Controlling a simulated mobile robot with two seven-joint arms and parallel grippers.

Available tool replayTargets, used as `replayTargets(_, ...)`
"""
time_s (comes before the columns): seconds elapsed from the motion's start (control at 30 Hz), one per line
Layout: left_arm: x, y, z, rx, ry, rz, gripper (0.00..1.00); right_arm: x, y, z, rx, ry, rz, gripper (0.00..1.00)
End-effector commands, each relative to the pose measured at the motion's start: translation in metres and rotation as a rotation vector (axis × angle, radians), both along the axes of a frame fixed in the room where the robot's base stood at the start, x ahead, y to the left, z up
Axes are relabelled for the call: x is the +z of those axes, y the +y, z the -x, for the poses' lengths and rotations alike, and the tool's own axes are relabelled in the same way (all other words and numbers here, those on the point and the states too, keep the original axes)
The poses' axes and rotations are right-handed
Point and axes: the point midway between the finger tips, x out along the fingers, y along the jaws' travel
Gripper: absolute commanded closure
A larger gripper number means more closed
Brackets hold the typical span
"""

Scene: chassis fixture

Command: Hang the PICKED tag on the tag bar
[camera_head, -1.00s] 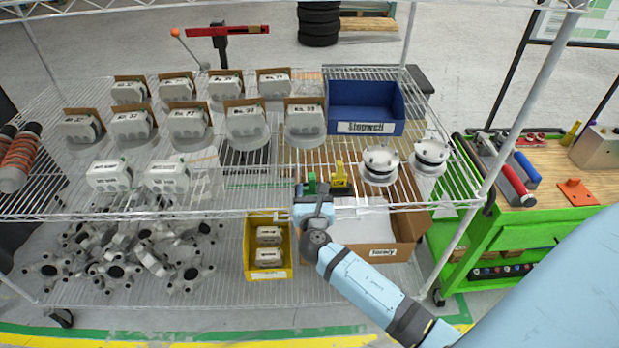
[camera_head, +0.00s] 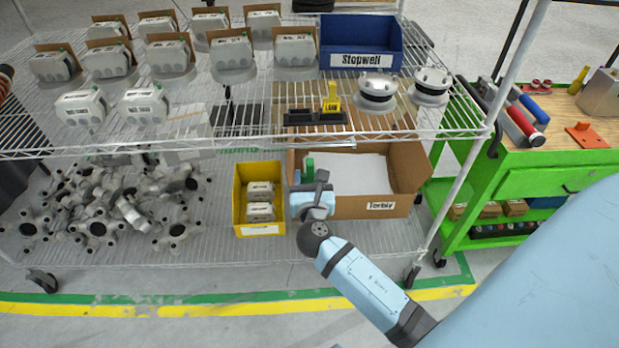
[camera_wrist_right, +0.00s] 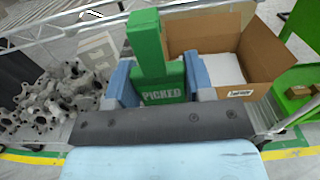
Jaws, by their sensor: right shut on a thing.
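The green PICKED tag (camera_wrist_right: 163,92) is held between the pale blue fingers of my right gripper (camera_wrist_right: 160,84), with its lettering facing the wrist camera. In the head view my right gripper (camera_head: 311,187) is in front of the cardboard box, below the upper shelf's front edge. A small green part of the tag (camera_head: 308,168) shows there above the fingers. A black bar-like holder (camera_head: 315,117) lies near the front of the upper shelf, with a yellow tag (camera_head: 332,98) upright on it. I cannot tell for certain that it is the tag bar. My left gripper is not in view.
The upper wire shelf (camera_head: 240,143) holds several grey housings, a blue Stopwell bin (camera_head: 360,40) and two white round parts (camera_head: 376,92). Below are a yellow bin (camera_head: 245,222), a cardboard box (camera_head: 365,207) and piled castings (camera_head: 120,205). A green cart (camera_head: 500,195) stands right.

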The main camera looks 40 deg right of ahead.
Motion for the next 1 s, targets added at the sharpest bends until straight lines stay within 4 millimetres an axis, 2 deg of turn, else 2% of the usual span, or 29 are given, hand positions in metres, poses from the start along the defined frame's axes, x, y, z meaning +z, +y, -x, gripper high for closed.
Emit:
replayTargets(0.17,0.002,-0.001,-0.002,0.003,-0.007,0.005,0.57,0.0,-0.004,-0.007,0.0,-0.001,0.0,0.69)
replayTargets(1.0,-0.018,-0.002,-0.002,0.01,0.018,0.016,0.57,0.0,-0.039,-0.064,-0.001,-0.001,0.0,0.69)
